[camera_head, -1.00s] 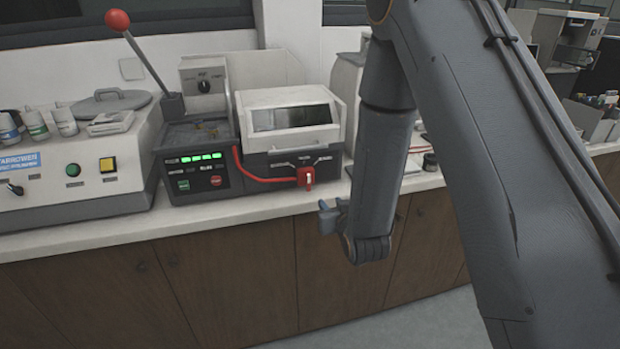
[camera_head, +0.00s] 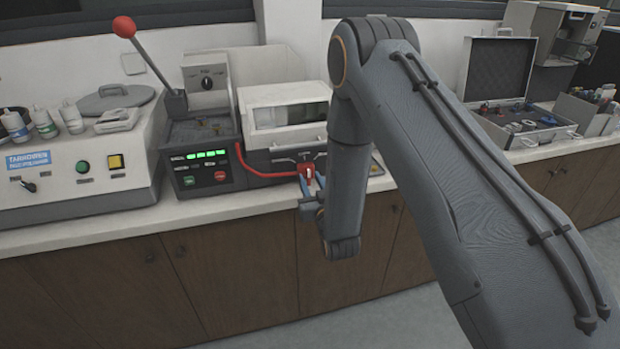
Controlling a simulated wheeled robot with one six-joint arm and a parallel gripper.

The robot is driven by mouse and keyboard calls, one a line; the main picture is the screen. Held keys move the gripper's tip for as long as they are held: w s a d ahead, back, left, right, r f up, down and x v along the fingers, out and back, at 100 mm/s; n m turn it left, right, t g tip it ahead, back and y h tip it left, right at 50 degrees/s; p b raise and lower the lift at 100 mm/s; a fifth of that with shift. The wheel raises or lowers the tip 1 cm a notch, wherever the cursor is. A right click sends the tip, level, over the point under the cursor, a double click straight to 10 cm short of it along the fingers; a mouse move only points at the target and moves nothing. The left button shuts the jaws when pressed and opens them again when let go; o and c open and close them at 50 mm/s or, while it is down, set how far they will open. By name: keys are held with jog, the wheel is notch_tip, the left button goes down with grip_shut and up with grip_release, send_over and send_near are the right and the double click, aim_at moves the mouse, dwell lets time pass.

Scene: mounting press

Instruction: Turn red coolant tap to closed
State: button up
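The red coolant tap (camera_head: 306,169) is on the front of the mounting press (camera_head: 283,110), at the end of a red hose. Its handle has a pale stripe and looks roughly upright. My gripper (camera_head: 311,181) is right at the tap, pointing toward the press. Its two bluish fingers are apart, one at each side of the tap's lower part. I cannot tell whether they touch it. My arm hides the right end of the press.
A red-knobbed lever (camera_head: 150,60) rises from the press's left part. A grey machine (camera_head: 80,165) with bottles on top stands to the left. An open case (camera_head: 520,125) lies on the counter (camera_head: 110,232) to the right.

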jog(key=shift+w, duration=0.35)
grip_shut()
jog(key=shift+n, duration=0.3)
jog(key=n+b, duration=0.2)
jog(key=n, duration=0.2)
jog(key=shift+a, duration=0.2)
jog(key=shift+s+f+n+b, duration=0.1)
jog(key=shift+n+b, duration=0.65)
jog(key=shift+n, duration=1.25)
